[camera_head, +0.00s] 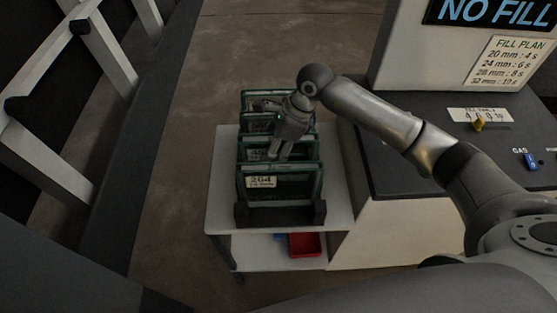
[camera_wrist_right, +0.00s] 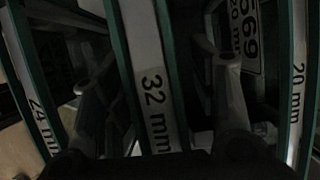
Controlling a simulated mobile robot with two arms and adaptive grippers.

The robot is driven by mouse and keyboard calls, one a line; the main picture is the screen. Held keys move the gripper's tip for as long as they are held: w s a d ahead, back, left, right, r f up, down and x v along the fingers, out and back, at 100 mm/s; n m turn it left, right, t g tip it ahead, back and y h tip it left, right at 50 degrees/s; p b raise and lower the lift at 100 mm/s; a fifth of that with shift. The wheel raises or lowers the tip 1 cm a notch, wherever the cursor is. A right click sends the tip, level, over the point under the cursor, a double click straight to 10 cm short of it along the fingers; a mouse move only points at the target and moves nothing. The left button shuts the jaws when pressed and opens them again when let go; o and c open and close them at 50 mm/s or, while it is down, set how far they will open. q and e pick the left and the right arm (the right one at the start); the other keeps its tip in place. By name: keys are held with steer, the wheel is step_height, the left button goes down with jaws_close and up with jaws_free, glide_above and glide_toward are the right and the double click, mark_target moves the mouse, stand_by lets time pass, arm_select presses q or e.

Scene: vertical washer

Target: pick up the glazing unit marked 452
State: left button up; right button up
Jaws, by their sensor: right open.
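Several green-edged glazing units stand upright in a rack on a white cart. The front one is labelled 264 (camera_head: 261,182). The unit behind it has a label (camera_head: 257,153) that seems to start with 45; my right gripper (camera_head: 278,153) partly hides it. This gripper points down among the units and is open. In the right wrist view its fingers (camera_wrist_right: 163,95) are on either side of a unit edge marked 32 mm (camera_wrist_right: 152,85), with no clear grip on it. I cannot tell which number that unit bears. My left gripper is not in view.
Neighbouring edges marked 24 mm (camera_wrist_right: 45,125) and 20 mm (camera_wrist_right: 296,90) stand close on both sides; a label 569 (camera_wrist_right: 250,35) shows at right. A grey machine (camera_head: 440,140) stands right of the cart (camera_head: 222,190). A red bin (camera_head: 305,245) sits on its lower shelf.

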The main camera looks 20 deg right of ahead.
steer(key=shift+f, duration=0.15)
stand_by(0.4)
jaws_close()
stand_by(0.4)
steer(key=shift+w, duration=0.15)
